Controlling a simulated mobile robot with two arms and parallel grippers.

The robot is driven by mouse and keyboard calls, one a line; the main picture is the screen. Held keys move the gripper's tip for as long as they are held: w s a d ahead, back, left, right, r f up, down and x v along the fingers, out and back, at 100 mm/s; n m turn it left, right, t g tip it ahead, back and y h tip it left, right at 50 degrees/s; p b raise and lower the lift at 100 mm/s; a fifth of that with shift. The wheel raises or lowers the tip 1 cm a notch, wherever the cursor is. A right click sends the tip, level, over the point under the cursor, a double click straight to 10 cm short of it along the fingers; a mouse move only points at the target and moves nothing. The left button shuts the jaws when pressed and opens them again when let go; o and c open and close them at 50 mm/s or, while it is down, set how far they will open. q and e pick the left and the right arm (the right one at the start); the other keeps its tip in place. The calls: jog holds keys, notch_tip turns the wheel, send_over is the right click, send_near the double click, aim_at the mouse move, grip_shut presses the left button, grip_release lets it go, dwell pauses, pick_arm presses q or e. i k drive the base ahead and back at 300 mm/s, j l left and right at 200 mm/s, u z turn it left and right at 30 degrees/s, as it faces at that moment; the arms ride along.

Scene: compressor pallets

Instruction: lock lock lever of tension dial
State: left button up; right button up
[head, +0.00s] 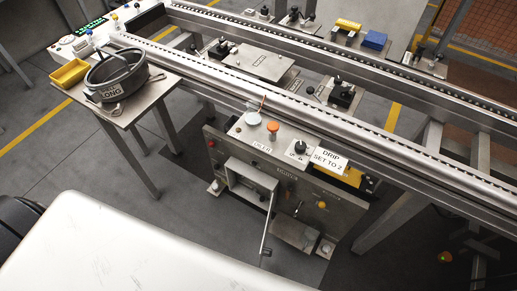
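A control unit (285,182) hangs below the near rail of the long metal frame. Its top panel (268,141) carries a white round cap (252,118), an orange knob (273,126) and a black dial (300,147) with a small printed scale beside it. A thin orange-brown lever (262,103) stands upright behind the white cap. The labels are too small to tell which part is the tension dial or its lock lever, or how the lever is set. Neither of my grippers is in view.
A sign (329,161) reading "DRIP SET TO 2" stands right of the black dial. A crank handle (267,232) hangs from the unit's front. A side table (123,117) holds a dark basin (116,77) and a yellow bin (69,73). A white surface fills the lower left.

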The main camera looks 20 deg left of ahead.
aim_at(262, 198)
jog(key=u, duration=0.6)
jog(key=j+z, duration=0.2)
jog(key=j, duration=0.35)
jog(key=j+z, duration=0.2)
jog(key=j, duration=0.35)
jog(key=j+z, duration=0.2)
jog(key=j, duration=0.35)
jog(key=k+j+z, duration=0.2)
jog(key=j, duration=0.35)
jog(key=j+z, duration=0.2)
jog(key=j, duration=0.35)
